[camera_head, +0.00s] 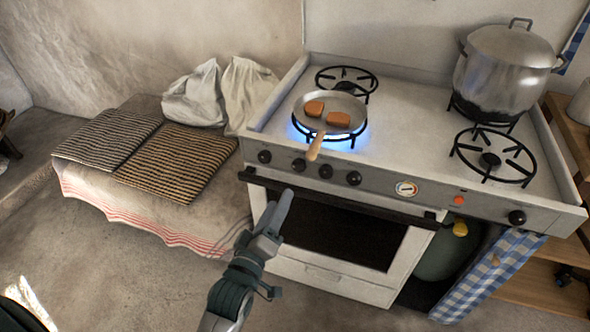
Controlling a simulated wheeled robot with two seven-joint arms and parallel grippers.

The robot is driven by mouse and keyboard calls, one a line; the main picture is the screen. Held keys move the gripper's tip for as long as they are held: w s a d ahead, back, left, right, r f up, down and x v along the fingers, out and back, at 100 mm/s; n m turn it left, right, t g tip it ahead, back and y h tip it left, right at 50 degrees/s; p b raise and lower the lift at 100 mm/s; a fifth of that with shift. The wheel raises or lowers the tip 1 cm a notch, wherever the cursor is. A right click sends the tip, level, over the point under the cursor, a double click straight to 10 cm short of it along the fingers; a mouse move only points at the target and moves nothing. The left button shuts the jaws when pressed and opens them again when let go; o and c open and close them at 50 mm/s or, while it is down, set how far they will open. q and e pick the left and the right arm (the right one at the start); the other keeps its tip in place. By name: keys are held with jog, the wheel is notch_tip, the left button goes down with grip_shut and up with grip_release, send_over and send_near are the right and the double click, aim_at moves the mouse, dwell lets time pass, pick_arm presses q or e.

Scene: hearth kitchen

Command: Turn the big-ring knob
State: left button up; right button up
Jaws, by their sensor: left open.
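The white stove (405,110) has several black knobs on its front panel. Four sit in a row at the left: the first knob (264,156), second knob (298,165), third knob (325,171) and fourth knob (354,178). Another knob (517,217) sits at the far right. No readable label shows which one is the big-ring knob. My left gripper (281,208) is open and empty, in front of the oven door and below the left knobs, apart from them in the picture. My right gripper is not in view.
A pan (347,104) with two brown pieces sits over a lit blue flame (301,126), its handle reaching toward the knobs. A large pot (505,70) stands at the back right. The oven handle bar (335,198) runs below the knobs. Striped cloths (178,160) lie left.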

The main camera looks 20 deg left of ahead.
aim_at(296, 168)
pick_arm(q)
jog(key=w, duration=1.2)
jog(key=shift+d+p, duration=0.2)
jog(key=shift+p, duration=0.15)
jog(key=shift+w, duration=0.45)
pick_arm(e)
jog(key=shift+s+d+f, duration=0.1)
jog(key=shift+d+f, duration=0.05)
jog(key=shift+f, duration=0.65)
pick_arm(q)
jog(key=c, duration=1.1)
jog(key=shift+o, duration=0.2)
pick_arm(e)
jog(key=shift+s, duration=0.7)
